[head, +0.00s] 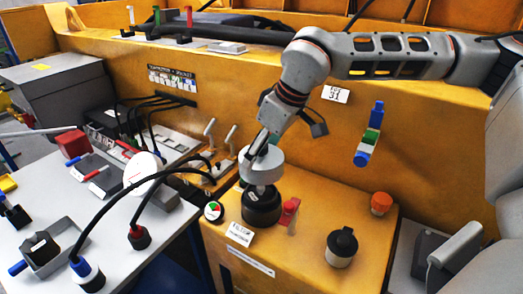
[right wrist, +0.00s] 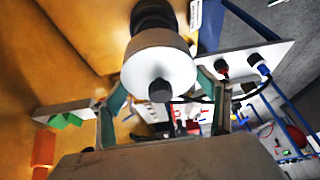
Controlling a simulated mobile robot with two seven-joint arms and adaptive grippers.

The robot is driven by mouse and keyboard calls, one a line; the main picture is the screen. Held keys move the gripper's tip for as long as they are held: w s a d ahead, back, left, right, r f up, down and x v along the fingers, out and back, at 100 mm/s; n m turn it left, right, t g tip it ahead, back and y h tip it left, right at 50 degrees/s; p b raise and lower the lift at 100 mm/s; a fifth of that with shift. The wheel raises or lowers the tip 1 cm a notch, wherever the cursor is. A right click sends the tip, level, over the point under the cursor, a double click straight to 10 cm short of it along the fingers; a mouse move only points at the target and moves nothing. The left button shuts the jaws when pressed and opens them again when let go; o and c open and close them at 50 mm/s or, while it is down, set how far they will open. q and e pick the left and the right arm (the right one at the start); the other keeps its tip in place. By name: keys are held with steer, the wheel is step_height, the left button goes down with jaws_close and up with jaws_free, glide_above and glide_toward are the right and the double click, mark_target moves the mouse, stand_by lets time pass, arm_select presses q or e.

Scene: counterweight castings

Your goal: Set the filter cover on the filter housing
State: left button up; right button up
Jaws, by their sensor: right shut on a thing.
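The filter cover, a pale grey-white round cap (head: 263,168), is held by my right gripper (head: 259,148) over the yellow cabinet. In the right wrist view the cover (right wrist: 158,58) sits between the two green-padded fingers, with its dark knob toward the camera. The filter housing, a black cylinder (head: 261,208), stands upright on the cabinet top directly below the cover. Its dark body (right wrist: 153,14) also shows beyond the cover in the right wrist view. The cover looks roughly level; I cannot tell whether it touches the housing. My left gripper is not in view.
A red-handled part (head: 289,210) stands close right of the housing. A black knobbed canister (head: 341,247) and an orange cap (head: 381,203) are farther right on the cabinet (head: 300,255). A green-and-red button (head: 213,210) is to the left. Thick black cables arch over the left table (head: 115,262).

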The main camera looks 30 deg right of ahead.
mark_target(261, 186)
steer(key=shift+f+b, duration=0.45)
steer(key=shift+f, duration=0.4)
steer(key=shift+f+b, duration=0.45)
steer(key=shift+f, duration=0.65)
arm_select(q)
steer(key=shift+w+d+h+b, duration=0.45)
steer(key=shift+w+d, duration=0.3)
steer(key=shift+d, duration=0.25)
arm_select(e)
steer(key=shift+f, duration=0.45)
arm_select(q)
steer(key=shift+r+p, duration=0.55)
steer(key=shift+p, duration=0.1)
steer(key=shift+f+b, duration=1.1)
steer(key=shift+b, duration=0.05)
arm_select(e)
steer(key=shift+f, duration=2.05)
steer(key=o, duration=1.4)
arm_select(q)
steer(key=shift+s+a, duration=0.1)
